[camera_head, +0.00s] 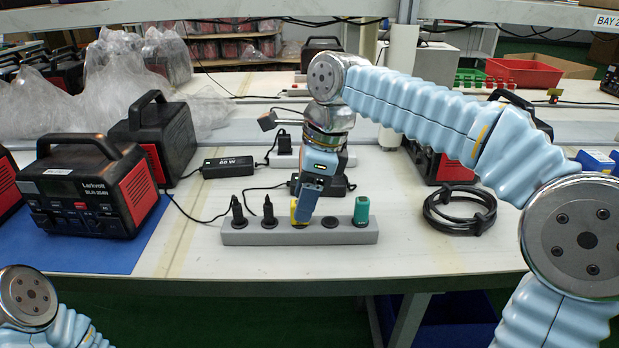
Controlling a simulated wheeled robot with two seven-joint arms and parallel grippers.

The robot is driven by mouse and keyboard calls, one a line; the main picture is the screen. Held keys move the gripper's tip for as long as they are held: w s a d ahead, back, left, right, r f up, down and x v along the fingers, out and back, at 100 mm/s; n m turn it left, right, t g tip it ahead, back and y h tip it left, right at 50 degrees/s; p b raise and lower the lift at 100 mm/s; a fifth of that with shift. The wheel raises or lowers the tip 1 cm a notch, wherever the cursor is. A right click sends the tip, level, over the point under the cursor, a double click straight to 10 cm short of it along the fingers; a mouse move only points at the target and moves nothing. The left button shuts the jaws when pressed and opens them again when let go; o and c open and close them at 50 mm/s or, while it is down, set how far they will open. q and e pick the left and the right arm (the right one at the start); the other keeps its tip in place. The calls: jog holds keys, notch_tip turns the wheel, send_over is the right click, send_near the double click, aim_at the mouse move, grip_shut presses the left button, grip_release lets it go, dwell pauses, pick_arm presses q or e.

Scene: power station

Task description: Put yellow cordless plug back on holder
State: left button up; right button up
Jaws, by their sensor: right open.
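The grey holder (260,237) lies on the white table in front of me, with a row of sockets along its top. The yellow plug (296,215) is at the middle socket of the holder, upright or nearly so; I cannot tell if it is fully seated. My right gripper (305,208) points down at the yellow plug from above. It is open, with its fingers close around or beside the plug and partly hiding it. My left gripper is out of view; only part of my left arm shows at lower left.
Two black plugs (269,211) stand in the holder's left sockets, and a teal plug (361,210) at its right end. One socket (330,222) is empty. A red-black power station (82,195) stands left on a blue mat (70,258). A coiled black cable (460,211) lies right.

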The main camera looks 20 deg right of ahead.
jog(key=v, duration=1.3)
jog(key=shift+r+p, duration=0.2)
jog(key=shift+p, duration=0.1)
